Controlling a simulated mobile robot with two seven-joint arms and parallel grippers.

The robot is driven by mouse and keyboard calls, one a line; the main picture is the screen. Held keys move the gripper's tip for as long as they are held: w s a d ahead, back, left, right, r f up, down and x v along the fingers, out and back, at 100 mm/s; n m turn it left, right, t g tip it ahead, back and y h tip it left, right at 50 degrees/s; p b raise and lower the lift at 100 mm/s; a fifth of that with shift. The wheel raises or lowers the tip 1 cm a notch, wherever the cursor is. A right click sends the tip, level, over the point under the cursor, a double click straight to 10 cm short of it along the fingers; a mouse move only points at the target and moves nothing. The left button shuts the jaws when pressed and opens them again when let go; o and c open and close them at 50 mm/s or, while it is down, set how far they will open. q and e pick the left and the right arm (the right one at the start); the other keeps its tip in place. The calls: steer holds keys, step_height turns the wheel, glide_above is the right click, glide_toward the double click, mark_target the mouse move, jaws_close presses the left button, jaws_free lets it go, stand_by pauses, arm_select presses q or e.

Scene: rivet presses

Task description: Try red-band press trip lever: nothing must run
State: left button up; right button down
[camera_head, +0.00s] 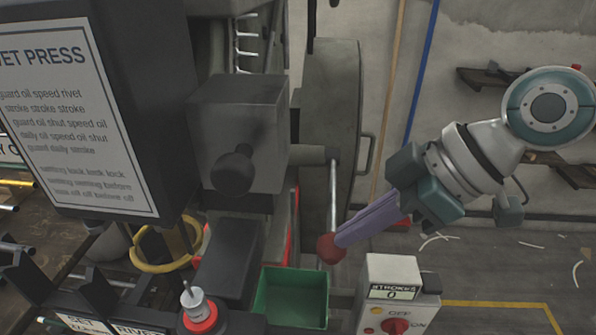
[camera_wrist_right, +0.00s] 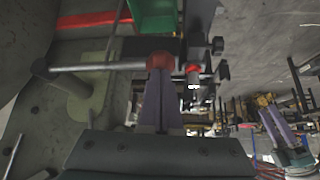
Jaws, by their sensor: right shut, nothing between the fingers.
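The trip lever is a thin metal rod (camera_head: 333,200) hanging from a pivot on the press's side, with a red ball knob (camera_head: 331,248) at its lower end. The knob also shows in the wrist view (camera_wrist_right: 160,60). My right gripper (camera_head: 342,238) is shut, its purple fingertips at the knob; nothing is between them. Whether they touch it I cannot tell. A counter box (camera_head: 391,270) reads STROKES 0 and has a red rotary switch (camera_head: 397,327) beside the word ON. A red band (camera_wrist_right: 90,20) crosses the press in the wrist view. My left gripper (camera_wrist_right: 274,125) shows small there, its jaws unclear.
A green bin (camera_head: 290,297) stands left of the counter box. A yellow ring (camera_head: 165,255) and a red-collared metal fitting (camera_head: 198,308) are further left. A RIVET PRESS sign (camera_head: 75,100) is at upper left. The floor at right is open, with pale scraps.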

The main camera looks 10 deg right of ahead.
step_height(320, 180, down, 4)
steer(key=b, duration=0.3)
steer(key=shift+f+b, duration=0.15)
steer(key=shift+b, duration=0.15)
steer(key=shift+s+d+r+p, duration=0.25)
steer(key=shift+s+d, duration=0.15)
steer(key=shift+d, duration=0.25)
steer(key=shift+s+d+r+p, duration=0.25)
steer(key=shift+s+d, duration=0.1)
steer(key=shift+d, duration=0.25)
steer(key=v, duration=1)
